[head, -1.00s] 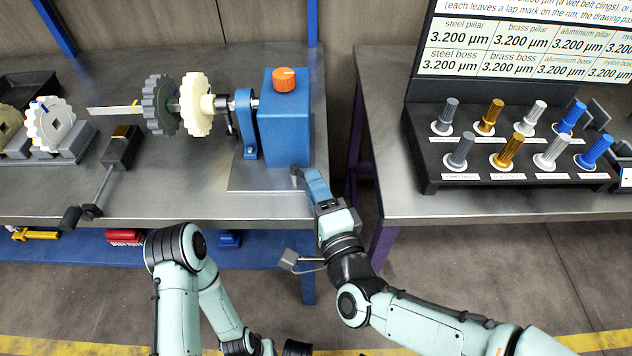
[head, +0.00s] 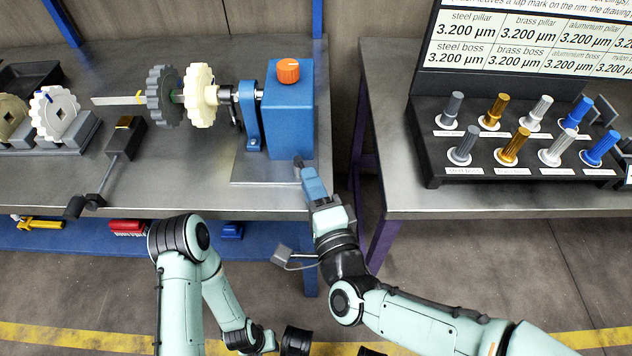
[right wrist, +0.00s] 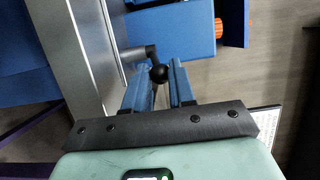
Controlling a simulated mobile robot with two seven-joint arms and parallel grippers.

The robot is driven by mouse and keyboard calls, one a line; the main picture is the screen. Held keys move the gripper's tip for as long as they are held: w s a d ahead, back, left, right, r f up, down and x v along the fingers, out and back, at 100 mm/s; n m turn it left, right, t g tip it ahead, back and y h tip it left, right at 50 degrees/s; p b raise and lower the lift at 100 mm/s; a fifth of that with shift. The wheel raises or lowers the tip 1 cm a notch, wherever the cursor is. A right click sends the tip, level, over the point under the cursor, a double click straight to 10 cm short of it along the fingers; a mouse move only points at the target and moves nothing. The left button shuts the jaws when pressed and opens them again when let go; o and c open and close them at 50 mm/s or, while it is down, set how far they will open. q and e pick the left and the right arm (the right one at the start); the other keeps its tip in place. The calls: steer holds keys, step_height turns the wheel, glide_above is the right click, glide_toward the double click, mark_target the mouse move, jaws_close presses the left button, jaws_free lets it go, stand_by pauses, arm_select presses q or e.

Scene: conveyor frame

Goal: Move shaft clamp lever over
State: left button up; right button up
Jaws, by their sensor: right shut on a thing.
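The clamp lever (right wrist: 137,53) shows in the right wrist view as a short grey arm ending in a black ball knob (right wrist: 158,73). In the head view the lever (head: 298,162) is a small grey piece at the front of the blue block (head: 288,115) with the orange knob. My right gripper (right wrist: 162,78) has its blue fingers shut on the lever, with the knob between the tips; in the head view the gripper (head: 305,171) hides most of the knob. The shaft (head: 118,100) carries a dark gear and a cream gear.
A rack of coloured pillars (head: 430,160) stands on the right-hand table, across a gap. The bench front edge runs just below my right gripper.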

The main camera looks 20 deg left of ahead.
steer(key=shift+s+a, duration=0.15)
steer(key=shift+s+a, duration=0.45)
steer(key=shift+a, duration=0.25)
steer(key=shift+s+a, duration=0.2)
steer(key=shift+a, duration=0.35)
steer(key=o, duration=0.9)
steer(key=shift+w+d, duration=0.1)
